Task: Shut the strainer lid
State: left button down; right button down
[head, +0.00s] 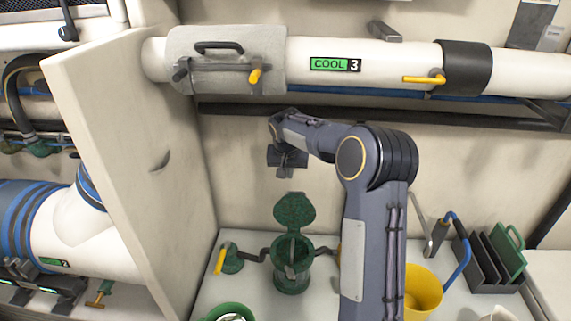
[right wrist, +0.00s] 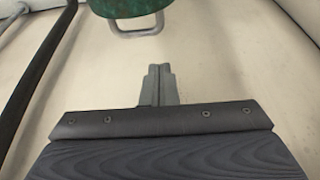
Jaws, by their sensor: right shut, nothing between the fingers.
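The green strainer (head: 291,278) stands on the white surface in the head view, its mouth open and a grey part showing inside. Its green lid (head: 294,211) stands raised at the back of the mouth. My right gripper (head: 287,172) is shut and empty, above the lid and apart from it in the head view. In the right wrist view its closed fingers (right wrist: 157,78) point toward the lid's green edge (right wrist: 120,6), which has a metal loop handle (right wrist: 138,26). My left gripper is not in view.
A yellow-handled valve (head: 229,260) stands left of the strainer. A yellow bucket (head: 424,290) and a rack with green and dark plates (head: 490,262) stand to the right. A thick white pipe (head: 390,67) runs above, and a pale panel (head: 130,150) closes off the left.

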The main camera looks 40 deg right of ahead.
aim_at(295, 205)
jog(key=f, duration=0.1)
jog(key=s+a+f+p, duration=0.1)
jog(key=f, duration=0.1)
jog(key=shift+s+a+f, duration=0.15)
jog(key=shift+s+f, duration=0.05)
jog(key=shift+s, duration=0.1)
jog(key=shift+s+a, duration=0.15)
jog(key=shift+s, duration=0.05)
jog(key=shift+f, duration=0.15)
jog(key=shift+s, duration=0.1)
